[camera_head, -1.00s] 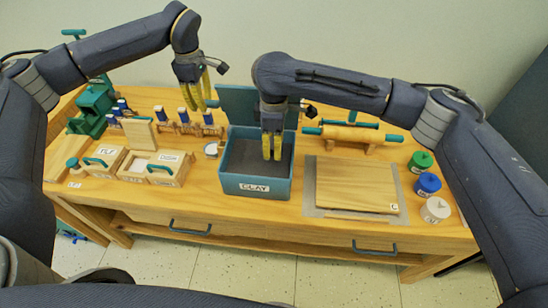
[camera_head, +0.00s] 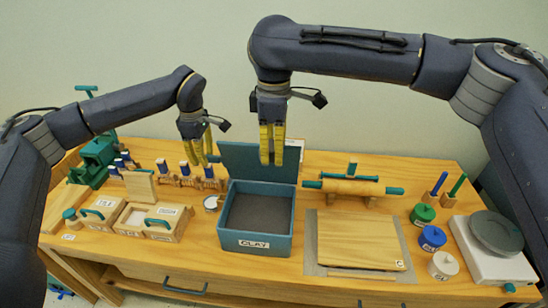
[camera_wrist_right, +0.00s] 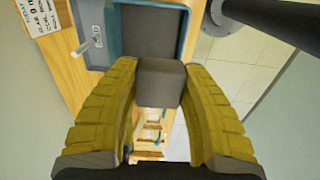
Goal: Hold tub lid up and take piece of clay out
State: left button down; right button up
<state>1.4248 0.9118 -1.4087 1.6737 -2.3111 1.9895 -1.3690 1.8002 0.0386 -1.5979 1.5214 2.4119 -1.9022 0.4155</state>
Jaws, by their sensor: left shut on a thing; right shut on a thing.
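The teal tub (camera_head: 256,241), labelled CLAY, stands mid-table with dark grey clay inside (camera_head: 257,212). Its teal lid (camera_head: 236,163) stands raised at the tub's back edge. My left gripper (camera_head: 207,160) is shut at the lid's upper left corner; the exact grip is small in the head view. My right gripper (camera_head: 271,160) is above the tub, in front of the lid. In the right wrist view it is shut on a grey block of clay (camera_wrist_right: 160,82), held between the yellow fingers.
Right of the tub lie a wooden board (camera_head: 358,240) on a grey mat and a rolling pin (camera_head: 350,187). Wooden boxes (camera_head: 160,221) and a row of tools stand left.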

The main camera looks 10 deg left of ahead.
jog(key=shift+s+d+r, duration=0.3)
jog(key=shift+d, duration=0.05)
jog(key=s+d+r, duration=0.2)
jog(key=s+d, duration=1.1)
jog(key=s, duration=0.1)
jog(key=shift+r, duration=0.4)
pick_arm(q)
jog(key=shift+s+f, duration=0.1)
dwell(0.4)
